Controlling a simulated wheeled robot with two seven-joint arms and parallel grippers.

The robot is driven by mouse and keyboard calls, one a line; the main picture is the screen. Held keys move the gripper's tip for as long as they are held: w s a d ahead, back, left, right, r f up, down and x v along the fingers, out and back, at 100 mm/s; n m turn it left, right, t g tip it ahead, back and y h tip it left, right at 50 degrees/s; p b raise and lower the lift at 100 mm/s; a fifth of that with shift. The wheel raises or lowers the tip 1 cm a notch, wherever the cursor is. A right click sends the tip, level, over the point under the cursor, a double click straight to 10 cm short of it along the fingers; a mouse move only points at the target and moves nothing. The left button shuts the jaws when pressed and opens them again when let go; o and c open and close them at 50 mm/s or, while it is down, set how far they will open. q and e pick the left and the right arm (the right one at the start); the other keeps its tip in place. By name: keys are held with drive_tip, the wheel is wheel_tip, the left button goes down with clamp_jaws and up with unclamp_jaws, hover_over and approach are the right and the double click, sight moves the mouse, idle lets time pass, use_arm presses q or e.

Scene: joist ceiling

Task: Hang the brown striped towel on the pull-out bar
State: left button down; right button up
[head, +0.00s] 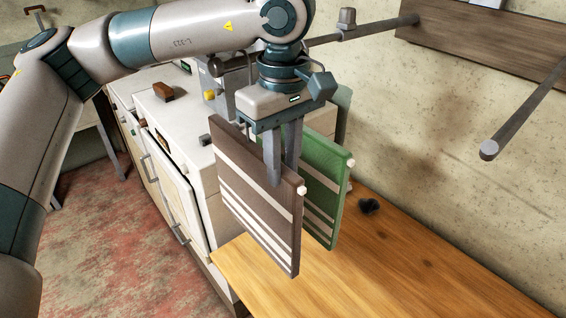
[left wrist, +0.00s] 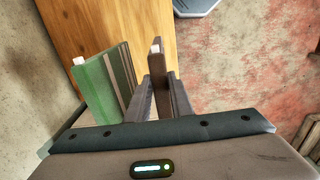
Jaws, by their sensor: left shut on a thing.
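The brown striped towel (head: 255,190), a flat dark brown panel with pale stripes, is upright in the head view, with a small white tip at its upper corner. My left gripper (head: 283,168) points down and is shut on its upper edge. In the left wrist view the towel (left wrist: 156,52) shows edge-on between the fingers (left wrist: 163,82). A bar (head: 520,112) with a round end juts from the wall board at the right; a second bar (head: 372,28) reaches left from the board, partly behind my arm. I cannot tell which pulls out. My right gripper is out of view.
A green striped towel (head: 325,185) is upright close behind the brown one. White cabinets (head: 170,190) stand at the left, with a brown block (head: 163,91) on top. Open floor lies left.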

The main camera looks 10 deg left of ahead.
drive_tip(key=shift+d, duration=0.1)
use_arm(q)
drive_tip(key=c, duration=1.5)
unclamp_jaws()
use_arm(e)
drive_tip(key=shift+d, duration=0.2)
use_arm(q)
drive_tip(key=shift+r, duration=0.45)
drive_tip(key=shift+r+b, duration=1.95)
drive_tip(key=shift+r, duration=6.3)
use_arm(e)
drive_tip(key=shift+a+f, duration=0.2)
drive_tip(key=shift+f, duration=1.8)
use_arm(q)
drive_tip(key=shift+s, duration=0.1)
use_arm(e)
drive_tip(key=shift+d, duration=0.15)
